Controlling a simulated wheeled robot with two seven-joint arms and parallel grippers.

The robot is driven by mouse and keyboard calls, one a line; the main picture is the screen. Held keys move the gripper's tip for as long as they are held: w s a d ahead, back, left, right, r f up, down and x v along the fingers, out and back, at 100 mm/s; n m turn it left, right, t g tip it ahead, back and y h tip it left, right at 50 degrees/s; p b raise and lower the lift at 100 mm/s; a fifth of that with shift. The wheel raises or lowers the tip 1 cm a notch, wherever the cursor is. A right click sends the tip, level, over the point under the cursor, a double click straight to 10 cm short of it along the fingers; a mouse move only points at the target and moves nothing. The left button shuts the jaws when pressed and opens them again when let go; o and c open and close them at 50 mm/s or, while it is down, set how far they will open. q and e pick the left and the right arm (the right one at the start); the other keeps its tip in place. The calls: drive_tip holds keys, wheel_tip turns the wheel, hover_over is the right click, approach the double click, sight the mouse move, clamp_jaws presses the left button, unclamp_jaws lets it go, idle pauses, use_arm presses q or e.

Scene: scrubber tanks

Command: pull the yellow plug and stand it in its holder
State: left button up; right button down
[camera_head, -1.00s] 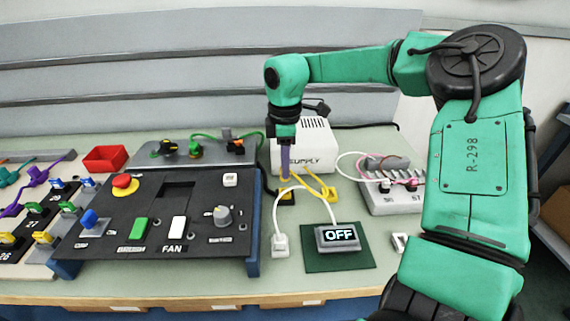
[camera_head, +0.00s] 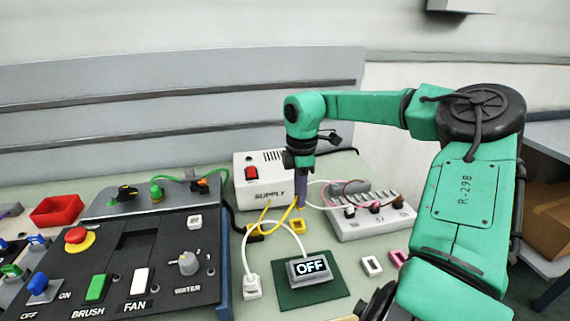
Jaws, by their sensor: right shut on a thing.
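My right gripper (camera_head: 301,199) points down in front of the white supply box (camera_head: 262,183), its purple fingers shut on the yellow plug. The plug itself is mostly hidden by the fingers. Its yellow cord (camera_head: 287,217) loops from the front of the supply box up to the fingers. A small yellow holder (camera_head: 298,227) stands on the table below the gripper, slightly nearer to me. A black and yellow socket block (camera_head: 255,231) sits to its left. The gap between plug and holder is hard to judge. My left gripper is not in view.
A display reading OFF (camera_head: 309,268) lies on a green mat (camera_head: 300,297), with a white plug (camera_head: 252,287) and its cord beside it. A grey terminal block (camera_head: 375,222) stands right of the gripper. A black control panel (camera_head: 130,260) fills the left.

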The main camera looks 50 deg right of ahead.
drive_tip(key=shift+w+a, duration=0.1)
drive_tip(key=shift+w, duration=0.05)
drive_tip(key=shift+f+b, duration=1.8)
drive_tip(key=shift+f, duration=0.5)
drive_tip(key=shift+f+b, duration=0.85)
drive_tip(key=shift+f, duration=0.25)
drive_tip(key=c, duration=0.6)
unclamp_jaws()
drive_tip(key=shift+o, duration=0.2)
drive_tip(key=o, duration=0.5)
